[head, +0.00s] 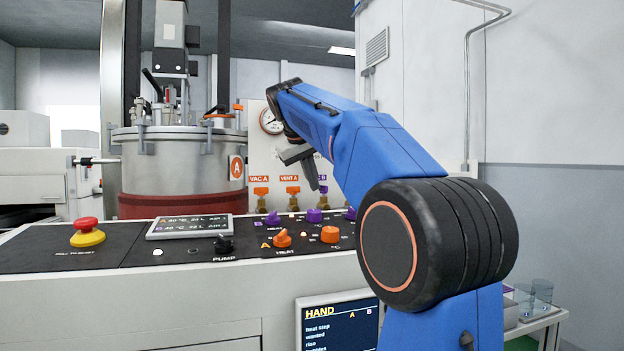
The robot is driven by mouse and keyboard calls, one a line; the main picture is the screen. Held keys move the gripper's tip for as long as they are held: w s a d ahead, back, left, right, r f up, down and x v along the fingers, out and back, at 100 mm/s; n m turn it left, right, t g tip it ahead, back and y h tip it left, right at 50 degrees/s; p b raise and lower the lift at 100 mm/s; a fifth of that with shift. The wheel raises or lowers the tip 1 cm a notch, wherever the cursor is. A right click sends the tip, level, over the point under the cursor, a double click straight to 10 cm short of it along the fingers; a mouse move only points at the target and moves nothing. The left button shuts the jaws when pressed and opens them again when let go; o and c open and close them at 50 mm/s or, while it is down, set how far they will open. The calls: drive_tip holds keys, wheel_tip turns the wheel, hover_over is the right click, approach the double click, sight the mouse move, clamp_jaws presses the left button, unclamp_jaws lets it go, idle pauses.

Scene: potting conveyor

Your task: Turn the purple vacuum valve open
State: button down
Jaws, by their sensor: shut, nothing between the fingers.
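The purple vacuum valve (323,190) is on the pale upright panel, under a purple label that ends in B. My gripper hangs in front of it and hides part of it, so I cannot tell which way its handle points. My gripper (314,186) is shut with nothing in it, its fingers pointing down at about the valve's height. I cannot tell whether the fingertips touch the valve.
Orange valves VAC A (261,191) and VENT A (293,191) are just left on the same panel. A console (130,240) with knobs, a display and a red emergency button (87,225) lies below. A steel chamber (175,160) marked A stands at left.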

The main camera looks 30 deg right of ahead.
drive_tip(key=shift+d, duration=0.45)
drive_tip(key=shift+w, duration=0.2)
drive_tip(key=shift+s, duration=0.25)
